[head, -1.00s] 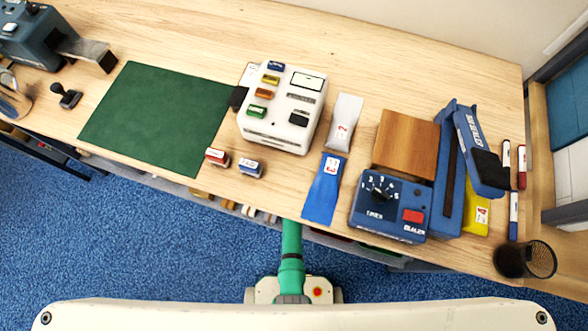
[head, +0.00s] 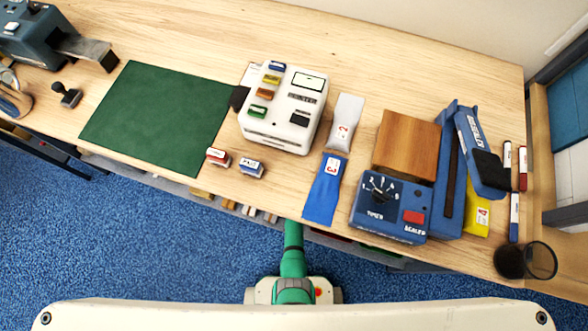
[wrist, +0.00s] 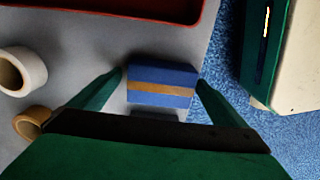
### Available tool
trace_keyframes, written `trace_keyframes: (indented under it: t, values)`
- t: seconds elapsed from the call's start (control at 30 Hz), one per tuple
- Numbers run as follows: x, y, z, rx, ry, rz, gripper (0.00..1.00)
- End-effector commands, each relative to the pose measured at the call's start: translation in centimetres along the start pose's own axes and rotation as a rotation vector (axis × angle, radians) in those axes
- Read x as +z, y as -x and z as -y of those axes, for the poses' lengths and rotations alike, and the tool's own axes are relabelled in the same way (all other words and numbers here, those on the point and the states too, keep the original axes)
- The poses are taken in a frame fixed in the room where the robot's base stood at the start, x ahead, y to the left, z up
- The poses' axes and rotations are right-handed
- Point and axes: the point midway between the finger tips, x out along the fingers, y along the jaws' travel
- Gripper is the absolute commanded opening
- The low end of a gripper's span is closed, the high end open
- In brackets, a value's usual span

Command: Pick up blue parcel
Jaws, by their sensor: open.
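The blue parcel (wrist: 162,84) is a small blue box with a tan tape band across it. In the wrist view it lies on a grey surface near the surface's right edge. My gripper (wrist: 161,82) is open, with one green finger to the left of the parcel and one to the right. Whether the fingers touch it is hard to tell, and small gaps seem to show. In the head view the parcel and my gripper are hidden below the bench, and only my green arm shows.
In the wrist view a white tape roll (wrist: 22,70) and a brown tape roll (wrist: 32,123) lie left of my gripper. A red tray (wrist: 120,28) is beyond the parcel. Blue carpet (wrist: 222,70) shows at right. The wooden bench (head: 200,35) carries a printer (head: 282,110) and sealer (head: 391,207).

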Motion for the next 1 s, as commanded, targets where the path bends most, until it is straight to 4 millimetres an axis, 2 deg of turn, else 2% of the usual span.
trace_keyframes:
  t: [0.07,0.2,0.3,0.77,0.87,1.0]
  values:
    - [0.0,0.0,0.1,-0.001,0.001,0.000,0.96]
    - [-0.1,0.0,0.1,-0.001,0.003,0.000,0.65]
    - [-0.1,0.0,0.1,-0.001,0.003,0.000,0.46]
    - [-0.1,0.6,0.2,-0.001,0.003,0.000,0.46]
    - [-0.1,1.4,0.1,0.000,0.003,-0.001,0.46]
    - [-0.1,3.4,0.3,0.001,0.003,-0.001,0.46]
